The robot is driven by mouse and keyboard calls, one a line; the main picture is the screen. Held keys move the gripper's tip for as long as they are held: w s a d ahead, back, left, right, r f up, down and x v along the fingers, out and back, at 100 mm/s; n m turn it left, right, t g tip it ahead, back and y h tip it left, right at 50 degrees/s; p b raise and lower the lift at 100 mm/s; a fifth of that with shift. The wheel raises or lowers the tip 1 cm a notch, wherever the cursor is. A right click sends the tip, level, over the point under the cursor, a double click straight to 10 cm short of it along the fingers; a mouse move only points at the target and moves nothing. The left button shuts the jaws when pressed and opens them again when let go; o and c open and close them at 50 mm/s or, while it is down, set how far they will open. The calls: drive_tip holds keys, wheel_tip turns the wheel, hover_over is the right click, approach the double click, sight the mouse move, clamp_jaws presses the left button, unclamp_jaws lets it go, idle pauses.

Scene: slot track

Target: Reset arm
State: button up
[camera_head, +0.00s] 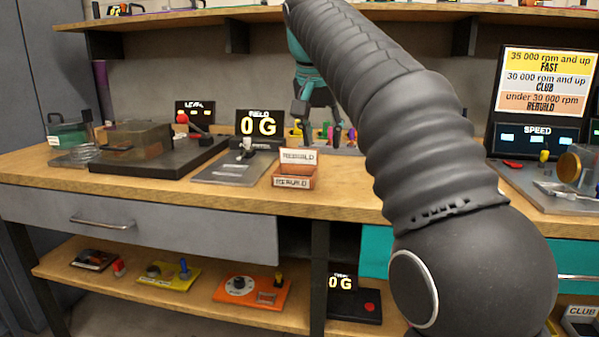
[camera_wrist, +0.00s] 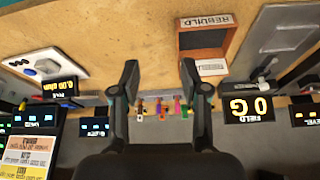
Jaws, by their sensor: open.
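My gripper (camera_wrist: 158,88) is open in the wrist view, with its two dark fingers apart and nothing between them. The wrist view is upside down. In the head view my gripper (camera_head: 322,126) hangs at the end of my black ribbed arm, above the back of the wooden bench (camera_head: 345,200). It is apart from the open REBUILD box (camera_head: 296,180), which stands to its lower left. The same box shows at the upper right of the wrist view (camera_wrist: 203,40).
A black FIELD display (camera_head: 258,124) reading 0 G and a grey plate with a lever (camera_head: 235,166) stand left of the box. A smoky clear-covered case (camera_head: 135,140) is at far left. Small coloured pieces (camera_wrist: 163,107) lie beyond the fingers. A SPEED display (camera_head: 537,132) stands right. Bench front centre is bare.

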drive_tip(key=s+d+f+n, duration=0.1)
drive_tip(key=s+d+f, duration=0.3)
drive_tip(key=s+f, duration=0.5)
drive_tip(key=s+d+f+n+y, duration=0.1)
drive_tip(key=s+d+f, duration=0.2)
drive_tip(key=s+f, duration=0.7)
drive_tip(key=s+d+f+n+t, duration=0.1)
drive_tip(key=s+d+f, duration=0.3)
drive_tip(key=s+f, duration=0.5)
drive_tip(key=shift+s+d+f, duration=0.3)
drive_tip(key=shift+s+f, duration=0.1)
drive_tip(key=shift+f, duration=0.1)
